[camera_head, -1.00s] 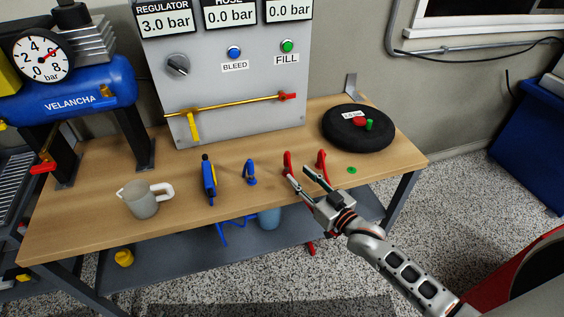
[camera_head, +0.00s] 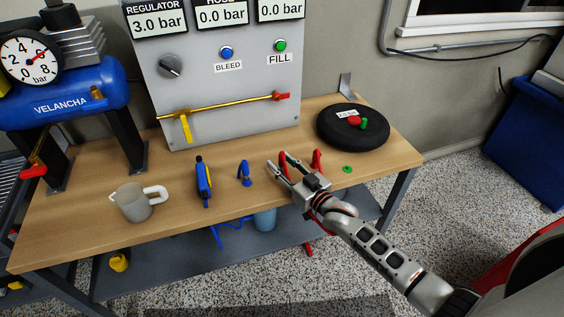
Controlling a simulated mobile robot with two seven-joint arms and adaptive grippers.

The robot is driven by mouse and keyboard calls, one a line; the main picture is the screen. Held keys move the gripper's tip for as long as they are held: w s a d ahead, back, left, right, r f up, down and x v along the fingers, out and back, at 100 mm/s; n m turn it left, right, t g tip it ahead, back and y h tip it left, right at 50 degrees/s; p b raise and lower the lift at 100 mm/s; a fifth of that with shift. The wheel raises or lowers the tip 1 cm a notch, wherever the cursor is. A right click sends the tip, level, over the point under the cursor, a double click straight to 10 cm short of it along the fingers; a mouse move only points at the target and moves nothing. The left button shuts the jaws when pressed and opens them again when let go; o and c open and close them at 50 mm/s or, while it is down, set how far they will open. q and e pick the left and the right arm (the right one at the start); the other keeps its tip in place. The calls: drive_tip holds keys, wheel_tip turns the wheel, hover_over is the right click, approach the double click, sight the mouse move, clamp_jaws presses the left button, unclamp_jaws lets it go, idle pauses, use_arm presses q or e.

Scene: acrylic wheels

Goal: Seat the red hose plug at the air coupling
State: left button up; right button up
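Two red curved pieces stand near the table's front right: a left red piece (camera_head: 283,161) and a right red piece (camera_head: 317,159). I cannot tell for sure which is the hose plug. My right gripper (camera_head: 279,163) is open, with its two fingers spread on either side of the left red piece. Contact cannot be made out. A short red hose length (camera_head: 308,249) hangs below the table edge. The air coupling cannot be identified for sure; a brass fitting (camera_head: 97,93) shows on the blue compressor tank. My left gripper is not in view.
On the wooden table (camera_head: 95,205) stand a grey jug (camera_head: 132,204), a blue-and-yellow tool (camera_head: 203,182), a blue piece (camera_head: 244,173), a black wheel (camera_head: 352,130) and a small green disc (camera_head: 347,169). A grey panel (camera_head: 235,110) with yellow and red levers stands behind.

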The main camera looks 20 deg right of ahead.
clamp_jaws()
drive_tip(key=shift+r, duration=0.15)
wheel_tip(320, 180, up, 20)
drive_tip(key=p, duration=0.4)
idle(0.4)
